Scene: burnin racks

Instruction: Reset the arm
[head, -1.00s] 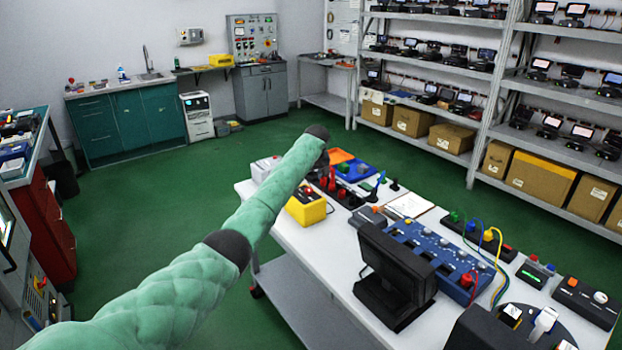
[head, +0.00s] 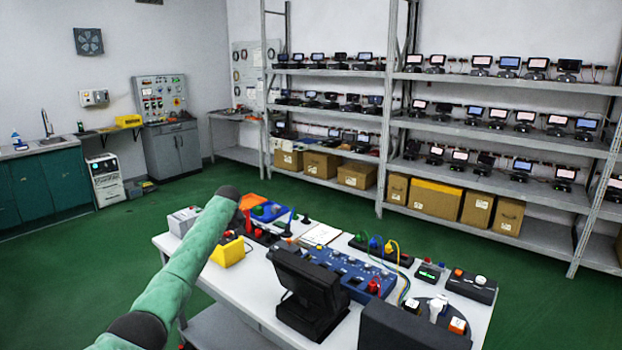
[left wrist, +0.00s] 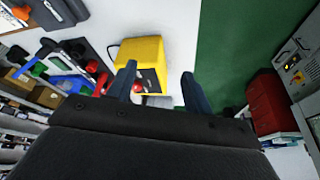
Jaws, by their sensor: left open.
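My left arm (head: 185,265), in a green padded sleeve with dark joints, reaches from the lower left over the far left part of the white table (head: 262,290) in the head view. Its gripper is mostly hidden behind the arm's dark end there. In the left wrist view my left gripper (left wrist: 159,72) shows two dark fingers spread apart with nothing held between them. A yellow box (left wrist: 143,50) with a red knob lies beyond the fingers, and it also shows in the head view (head: 229,252) beside the arm. My right gripper is not in view.
The table holds a black monitor (head: 308,290), a blue panel with knobs (head: 350,272), a blue tray (head: 270,212) and a white clipboard (head: 321,235). Shelves of small screen devices (head: 480,150) stand behind. Green floor (head: 110,280) is open at left.

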